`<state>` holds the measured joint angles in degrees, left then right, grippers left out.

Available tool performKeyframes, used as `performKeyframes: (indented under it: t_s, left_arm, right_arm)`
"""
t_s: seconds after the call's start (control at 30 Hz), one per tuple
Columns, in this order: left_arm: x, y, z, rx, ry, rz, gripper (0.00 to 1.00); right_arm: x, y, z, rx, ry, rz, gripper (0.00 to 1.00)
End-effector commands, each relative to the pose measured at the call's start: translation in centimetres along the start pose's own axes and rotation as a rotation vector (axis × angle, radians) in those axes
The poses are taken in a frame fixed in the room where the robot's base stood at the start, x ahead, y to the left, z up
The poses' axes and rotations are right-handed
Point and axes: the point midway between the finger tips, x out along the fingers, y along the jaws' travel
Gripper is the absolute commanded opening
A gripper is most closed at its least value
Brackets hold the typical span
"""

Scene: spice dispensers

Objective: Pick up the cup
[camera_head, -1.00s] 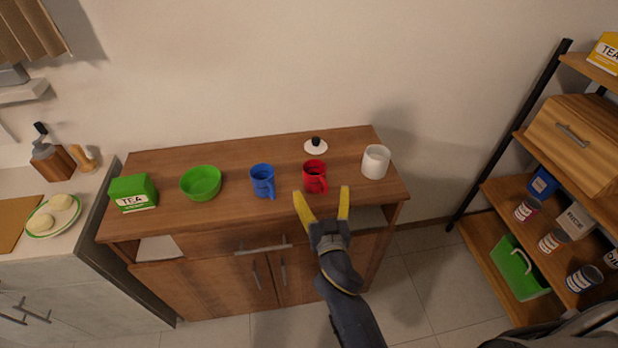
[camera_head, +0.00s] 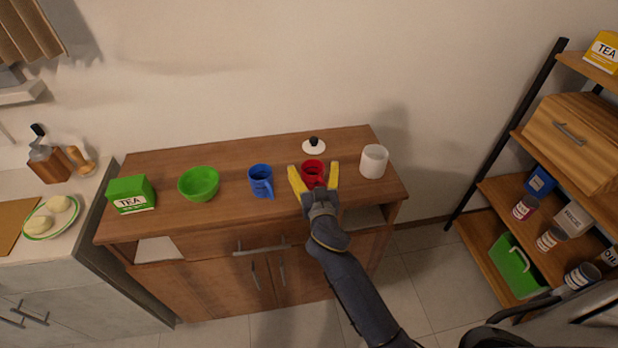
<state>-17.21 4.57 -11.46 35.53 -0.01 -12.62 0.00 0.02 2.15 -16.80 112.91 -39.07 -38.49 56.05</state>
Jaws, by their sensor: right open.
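A red cup (camera_head: 313,170) stands upright on the wooden cabinet top, right of the middle. My right gripper (camera_head: 313,172) is open, with one yellow finger on each side of the red cup. I cannot tell whether the fingers touch it. The gripper hides the cup's lower front. A blue cup (camera_head: 261,180) stands to the left, its handle toward me. A plain white container (camera_head: 373,161) stands to the right of the red cup. My left gripper is not in view.
A white lid with a black knob (camera_head: 314,146) lies behind the red cup. A green bowl (camera_head: 199,183) and a green tea box (camera_head: 131,194) stand at the left of the cabinet top (camera_head: 228,158). A shelf unit with goods is at the right.

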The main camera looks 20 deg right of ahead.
Motion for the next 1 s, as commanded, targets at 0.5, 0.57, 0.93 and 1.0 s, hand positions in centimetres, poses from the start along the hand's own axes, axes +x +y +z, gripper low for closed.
performKeyframes:
  t_s: [0.5, 0.57, 0.93, 1.0]
  left_arm:
    - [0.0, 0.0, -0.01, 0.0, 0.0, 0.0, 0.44]
    - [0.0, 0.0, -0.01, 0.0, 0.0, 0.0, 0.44]
    - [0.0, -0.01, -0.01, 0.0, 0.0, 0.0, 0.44]
    - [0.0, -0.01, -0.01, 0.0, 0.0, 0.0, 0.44]
  right_arm:
    - [0.37, 0.16, 0.0, 0.0, 0.0, 0.003, 0.67]
    - [0.37, 0.15, 0.0, 0.0, 0.0, 0.003, 0.6]
    - [0.36, 0.16, 0.01, 0.0, 0.0, 0.003, 0.17]
    - [0.37, 0.15, -0.08, 0.001, 0.001, 0.003, 0.16]
